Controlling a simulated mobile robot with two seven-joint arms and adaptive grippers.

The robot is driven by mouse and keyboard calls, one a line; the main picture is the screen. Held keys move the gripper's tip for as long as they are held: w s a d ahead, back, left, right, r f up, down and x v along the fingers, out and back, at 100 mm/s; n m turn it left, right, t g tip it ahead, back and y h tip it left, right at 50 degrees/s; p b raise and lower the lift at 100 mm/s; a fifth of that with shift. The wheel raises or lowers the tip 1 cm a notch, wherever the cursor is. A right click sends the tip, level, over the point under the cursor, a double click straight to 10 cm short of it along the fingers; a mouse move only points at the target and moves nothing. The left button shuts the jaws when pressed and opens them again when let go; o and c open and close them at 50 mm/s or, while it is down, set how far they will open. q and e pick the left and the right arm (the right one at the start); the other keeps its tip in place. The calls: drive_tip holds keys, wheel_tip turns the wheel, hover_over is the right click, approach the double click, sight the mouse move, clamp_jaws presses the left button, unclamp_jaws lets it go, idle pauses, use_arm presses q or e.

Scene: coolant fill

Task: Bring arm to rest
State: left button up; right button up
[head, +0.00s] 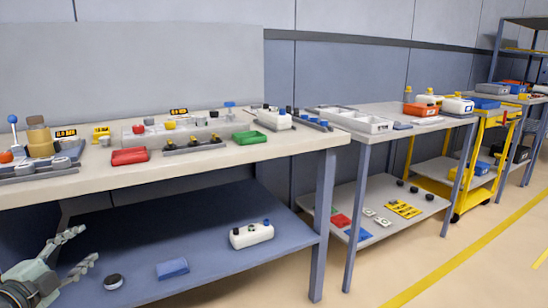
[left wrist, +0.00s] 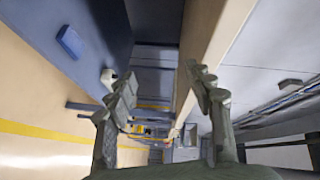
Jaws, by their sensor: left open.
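My left gripper (head: 72,254) is at the lower left of the head view, in front of the blue lower shelf of the near workbench. Its two fingers are spread apart with nothing between them. In the left wrist view the same gripper (left wrist: 160,95) is open and empty, with the bench edge (left wrist: 208,50) showing beyond the fingers. My right gripper is in neither view.
The near workbench top (head: 200,172) carries a red tray (head: 130,156), a green tray (head: 250,137) and several small parts. Open floor (head: 400,260) lies to the right.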

use_arm(q)
drive_tip(key=s+d+f+n+g+y, duration=0.2)
drive_tip(key=s+f+n+g, duration=0.3)
drive_tip(key=f, duration=0.6)
drive_tip(key=s+d+f+n+g+y, duration=0.1)
drive_tip(key=s+f+n+g+y, duration=0.3)
drive_tip(key=s+f, duration=0.6)
drive_tip(key=s+d+f+n+g+h, duration=0.3)
drive_tip(key=s+d+f+n+g, duration=0.1)
drive_tip(key=s+d+f, duration=0.8)
drive_tip(key=shift+s+d+n+g, duration=0.25)
drive_tip(key=shift+d+n+g, duration=0.15)
drive_tip(key=shift+d+n, duration=0.25)
